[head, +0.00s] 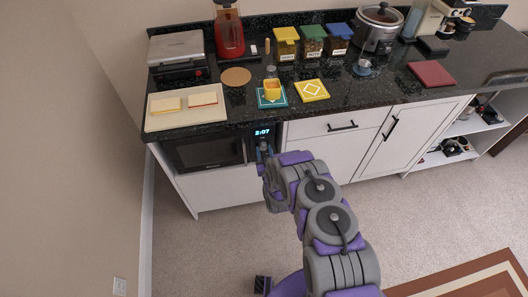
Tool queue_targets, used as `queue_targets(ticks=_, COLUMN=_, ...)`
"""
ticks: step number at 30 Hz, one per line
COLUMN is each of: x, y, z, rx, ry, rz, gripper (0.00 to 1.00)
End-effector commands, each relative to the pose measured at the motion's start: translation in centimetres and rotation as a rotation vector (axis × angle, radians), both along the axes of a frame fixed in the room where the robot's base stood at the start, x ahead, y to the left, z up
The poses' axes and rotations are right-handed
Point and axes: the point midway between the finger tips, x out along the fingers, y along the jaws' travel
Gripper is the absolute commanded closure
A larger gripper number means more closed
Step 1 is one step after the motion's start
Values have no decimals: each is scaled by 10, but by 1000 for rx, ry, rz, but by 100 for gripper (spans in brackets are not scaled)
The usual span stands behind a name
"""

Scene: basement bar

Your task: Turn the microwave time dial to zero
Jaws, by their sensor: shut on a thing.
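The black microwave (207,152) is built in under the counter at the left, with its door closed. My gripper (265,151) is at the panel just below the display, shut on the time dial. My gripper and arm hide the dial and the lower panel, so I cannot see the dial's angle.
White cabinets (345,150) with black handles stand right of the microwave. Open carpet lies in front.

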Motion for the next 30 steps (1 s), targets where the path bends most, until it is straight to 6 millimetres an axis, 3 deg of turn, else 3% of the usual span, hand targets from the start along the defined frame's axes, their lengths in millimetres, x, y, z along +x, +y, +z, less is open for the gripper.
queue_targets(ticks=30, x=-1, y=1, z=1, rx=-850, ry=-243, rz=6, gripper=87)
